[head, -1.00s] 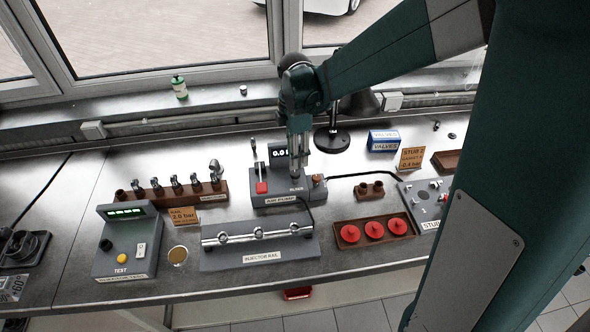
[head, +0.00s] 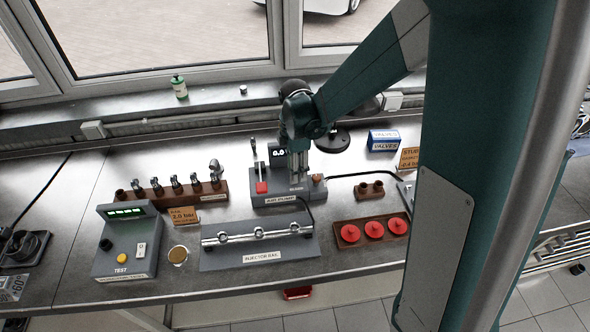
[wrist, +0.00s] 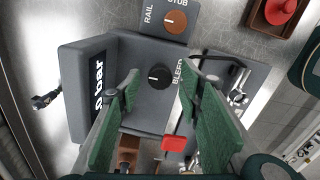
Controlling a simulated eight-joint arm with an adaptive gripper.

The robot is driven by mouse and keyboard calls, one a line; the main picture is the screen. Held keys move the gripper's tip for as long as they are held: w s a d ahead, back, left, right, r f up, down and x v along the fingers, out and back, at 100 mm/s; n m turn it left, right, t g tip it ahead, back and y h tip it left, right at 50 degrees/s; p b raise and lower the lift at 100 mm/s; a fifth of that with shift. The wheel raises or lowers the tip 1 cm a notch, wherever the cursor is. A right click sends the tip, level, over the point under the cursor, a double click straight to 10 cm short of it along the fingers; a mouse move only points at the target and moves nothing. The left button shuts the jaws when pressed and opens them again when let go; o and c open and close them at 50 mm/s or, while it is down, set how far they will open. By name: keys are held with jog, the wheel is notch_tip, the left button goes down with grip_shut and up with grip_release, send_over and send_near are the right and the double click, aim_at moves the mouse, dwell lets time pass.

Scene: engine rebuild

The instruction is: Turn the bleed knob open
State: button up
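The bleed knob (wrist: 160,75) is a round black knob with a white line, on the grey top of the air pump unit (head: 262,186). The word BLEED is beside it in the wrist view. My gripper (wrist: 160,82) is open, and its two green finger pads appear on either side of the knob, with gaps to it. I cannot tell how far the fingertips are above the knob. In the head view my gripper (head: 298,180) points down over the pump and hides the knob.
A brown selector knob (wrist: 175,22) marked RAIL and STUB sits beside the bleed knob. The pump's display (head: 279,153) is partly hidden by my arm. A red-handled lever (head: 262,187) stands at the pump's left. The injector rail (head: 258,235) and a tray of red caps (head: 374,231) are in front.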

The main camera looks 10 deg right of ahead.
jog(key=shift+f, duration=0.2)
jog(key=shift+c, duration=0.2)
jog(key=c, duration=0.8)
jog(key=shift+c, duration=0.2)
